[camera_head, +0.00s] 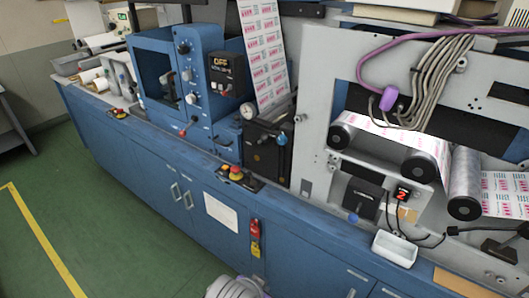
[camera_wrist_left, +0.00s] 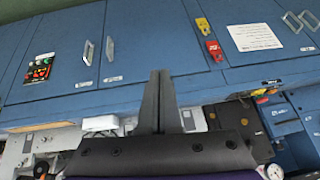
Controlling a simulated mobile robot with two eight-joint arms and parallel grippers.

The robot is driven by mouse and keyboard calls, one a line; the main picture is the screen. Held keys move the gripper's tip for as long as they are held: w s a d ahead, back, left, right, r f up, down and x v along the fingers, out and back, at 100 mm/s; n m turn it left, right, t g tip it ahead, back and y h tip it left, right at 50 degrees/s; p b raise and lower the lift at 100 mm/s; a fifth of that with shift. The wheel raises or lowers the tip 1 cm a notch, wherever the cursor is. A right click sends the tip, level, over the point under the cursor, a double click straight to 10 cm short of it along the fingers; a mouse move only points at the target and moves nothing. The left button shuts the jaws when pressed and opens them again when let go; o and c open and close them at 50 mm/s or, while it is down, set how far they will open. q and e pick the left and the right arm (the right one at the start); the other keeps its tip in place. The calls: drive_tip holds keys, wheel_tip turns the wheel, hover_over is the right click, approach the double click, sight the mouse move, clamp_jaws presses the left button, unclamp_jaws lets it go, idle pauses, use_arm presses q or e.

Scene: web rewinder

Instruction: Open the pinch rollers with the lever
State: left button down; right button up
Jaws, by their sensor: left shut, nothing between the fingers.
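A black block (camera_head: 360,196) on the grey machine panel has a short lever with a blue ball knob (camera_head: 353,218) hanging at its lower left. Another blue ball knob (camera_head: 281,139) sits on a black unit (camera_head: 262,160) further left. I cannot tell which of these works the pinch rollers. Dark rollers (camera_head: 341,136) carry the printed web across the panel. My left gripper (camera_wrist_left: 160,76) shows in the left wrist view with its fingers shut together and empty, in front of the blue cabinet and apart from both knobs. My right gripper is not in view.
A blue cabinet (camera_head: 190,235) runs along the machine's front. A red emergency button (camera_head: 235,170) and a white tray (camera_head: 394,249) sit along its upper edge. Purple cable (camera_head: 420,38) and grey cables hang over the panel. Green floor (camera_head: 60,170) is clear at left.

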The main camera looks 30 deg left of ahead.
use_arm(q)
drive_tip(key=w+a+r+m+t+y+b, duration=0.1)
drive_tip(key=w+a+r+m+t+b, duration=0.2)
drive_tip(key=w+a+m+t, duration=0.3)
drive_tip(key=w+a+r+m+t+y+b, duration=0.1)
drive_tip(key=w+a+r+m+t+b, duration=0.2)
drive_tip(key=w+m, duration=1.3)
drive_tip(key=a+r+t, duration=0.2)
drive_tip(key=a+t, duration=0.2)
drive_tip(key=a, duration=0.2)
drive_tip(key=shift+w+a+r+t+y, duration=0.3)
drive_tip(key=shift+w+a, duration=0.05)
drive_tip(key=shift+a, duration=0.05)
approach(261, 141)
drive_tip(key=w+d+r, duration=0.1)
drive_tip(key=w+d, duration=0.3)
drive_tip(key=w, duration=0.1)
drive_tip(key=shift+w+a+r+p, duration=0.25)
drive_tip(key=shift+a+r+p, duration=0.25)
drive_tip(key=shift+a, duration=0.25)
drive_tip(key=shift+r, duration=0.15)
